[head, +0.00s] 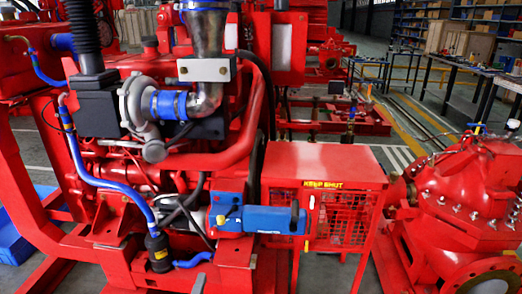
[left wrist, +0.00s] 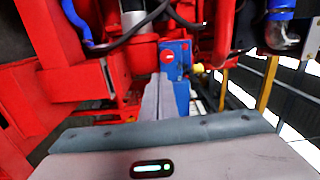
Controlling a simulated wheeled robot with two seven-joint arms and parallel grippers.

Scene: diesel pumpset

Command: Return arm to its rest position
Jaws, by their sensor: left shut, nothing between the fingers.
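The tip of my left gripper (head: 198,284) shows as a small grey piece at the bottom edge of the head view, below a blue box with a long blue arm (head: 270,220). In the left wrist view my left gripper (left wrist: 158,93) has its grey fingers together, with nothing between them. Beyond the fingertips is the blue box with a round red mark (left wrist: 170,58). The gripper appears apart from it, though the exact gap is hard to tell. My right gripper is in neither view.
The red engine (head: 130,180) with blue hoses fills the left. A red cage stand marked "KEEP SHUT" (head: 325,165) stands right of the blue arm. A red pump (head: 465,190) is at far right. Open floor and shelves (head: 440,25) lie behind.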

